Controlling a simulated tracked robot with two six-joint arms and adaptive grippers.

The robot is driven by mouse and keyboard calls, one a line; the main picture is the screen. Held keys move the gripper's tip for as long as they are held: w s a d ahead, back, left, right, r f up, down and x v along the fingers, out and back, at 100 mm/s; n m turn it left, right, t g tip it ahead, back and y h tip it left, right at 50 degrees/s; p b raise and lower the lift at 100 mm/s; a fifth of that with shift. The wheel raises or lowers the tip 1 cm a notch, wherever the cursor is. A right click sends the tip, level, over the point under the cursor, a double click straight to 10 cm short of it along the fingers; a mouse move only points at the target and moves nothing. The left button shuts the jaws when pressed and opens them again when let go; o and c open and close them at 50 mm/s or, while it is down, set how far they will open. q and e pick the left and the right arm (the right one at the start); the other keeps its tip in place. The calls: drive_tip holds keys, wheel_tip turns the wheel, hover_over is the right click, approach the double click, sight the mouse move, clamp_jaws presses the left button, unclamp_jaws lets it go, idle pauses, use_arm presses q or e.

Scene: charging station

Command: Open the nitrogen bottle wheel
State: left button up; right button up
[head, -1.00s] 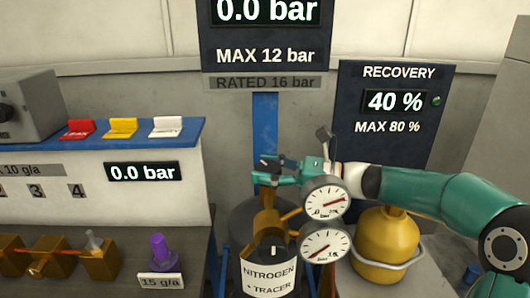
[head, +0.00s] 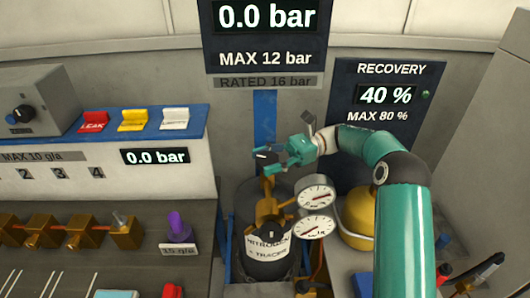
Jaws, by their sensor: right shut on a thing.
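The dark nitrogen bottle (head: 268,268) stands upright at the lower middle, with a white "NITROGEN + TRACER" label. A brass valve (head: 267,206) rises from its top and carries two round white gauges, an upper one (head: 316,196) and a lower one (head: 314,227). My right gripper (head: 267,158), teal with dark fingers, reaches in from the right at the top of the valve. It is shut on the bottle wheel, which is largely hidden by the fingers. My left gripper is not in view.
The large display (head: 265,35) behind reads 0.0 bar; the recovery panel (head: 385,105) reads 40 %. A yellow bottle (head: 356,216) stands close right of the gauges, partly behind my arm. The left console (head: 155,157) has red, yellow and white switches, with brass valves below.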

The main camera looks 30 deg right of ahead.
sight(267, 157)
drive_tip(key=shift+w+d+r, duration=0.1)
drive_tip(key=shift+r, duration=0.05)
drive_tip(key=o, duration=1.2)
drive_tip(key=shift+c, duration=0.2)
wheel_tip(267, 157, up, 10)
drive_tip(key=shift+f, duration=0.15)
